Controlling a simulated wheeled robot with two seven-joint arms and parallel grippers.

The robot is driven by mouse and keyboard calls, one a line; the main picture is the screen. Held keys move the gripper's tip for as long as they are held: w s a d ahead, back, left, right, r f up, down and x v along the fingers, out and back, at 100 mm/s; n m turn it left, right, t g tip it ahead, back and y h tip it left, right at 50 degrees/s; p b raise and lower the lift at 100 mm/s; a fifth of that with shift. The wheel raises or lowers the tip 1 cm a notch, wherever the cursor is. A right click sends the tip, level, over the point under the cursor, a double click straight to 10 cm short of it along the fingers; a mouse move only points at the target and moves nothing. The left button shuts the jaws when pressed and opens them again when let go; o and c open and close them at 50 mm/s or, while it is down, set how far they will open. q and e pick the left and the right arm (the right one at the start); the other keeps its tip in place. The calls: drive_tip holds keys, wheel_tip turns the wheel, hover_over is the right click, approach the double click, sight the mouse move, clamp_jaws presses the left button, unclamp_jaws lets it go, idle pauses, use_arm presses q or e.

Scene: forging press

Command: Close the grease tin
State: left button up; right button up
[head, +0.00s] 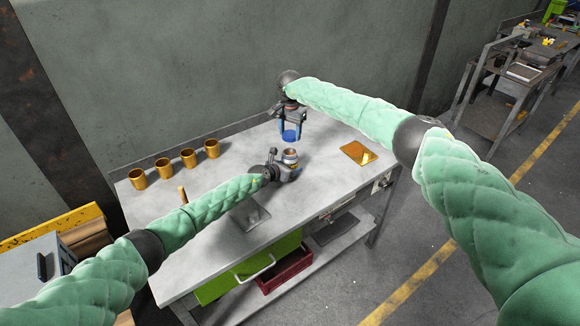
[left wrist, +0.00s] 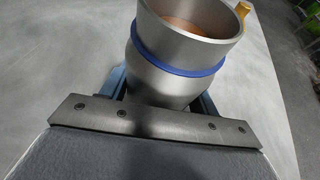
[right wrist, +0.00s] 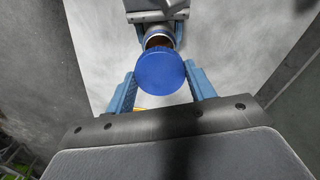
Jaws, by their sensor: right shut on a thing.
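The grease tin (head: 290,155) is a grey metal cup with a blue band and brownish contents, open at the top. In the left wrist view the tin (left wrist: 185,50) stands between the blue fingers of my left gripper (left wrist: 163,90), which is shut on it. In the head view my left gripper (head: 286,171) is low over the table. The round blue lid (head: 290,135) is in my right gripper (head: 290,128), shut on it above and behind the tin. In the right wrist view the lid (right wrist: 160,72) partly hides the tin (right wrist: 158,40).
Several brass cups (head: 163,168) stand in a row at the table's back left. A golden plate (head: 358,153) lies on the right part of the grey table (head: 335,180). A wooden handle (head: 182,195) stands near my left forearm. A green drawer (head: 250,268) is below the tabletop.

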sight(290, 141)
use_arm(q)
drive_tip(key=c, duration=0.5)
use_arm(e)
drive_tip(key=shift+s+f, duration=0.1)
drive_tip(key=shift+f, duration=2.3)
drive_tip(key=shift+f, duration=0.9)
drive_tip(key=shift+f, duration=0.5)
